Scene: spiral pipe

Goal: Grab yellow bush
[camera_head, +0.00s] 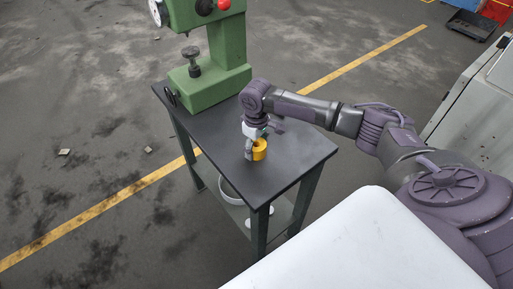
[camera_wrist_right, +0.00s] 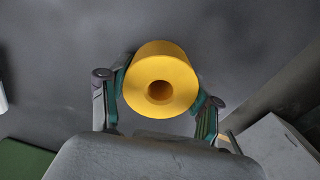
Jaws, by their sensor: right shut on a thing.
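The yellow bush (camera_head: 260,150) is a short, thick yellow cylinder at the dark table's top, below my right gripper (camera_head: 252,148). In the right wrist view the yellow bush (camera_wrist_right: 160,80) shows its round end with a dark hole in the middle. The two fingers of my right gripper (camera_wrist_right: 160,100) lie on either side of it, shut on it. I cannot tell whether the bush touches the tabletop. My left gripper is in neither view.
The dark table (camera_head: 300,150) also carries a green machine (camera_head: 212,70) at its back. A white ring-shaped part (camera_head: 228,192) lies on the lower shelf. A white surface (camera_head: 370,245) fills the front right. The tabletop right of the bush is clear.

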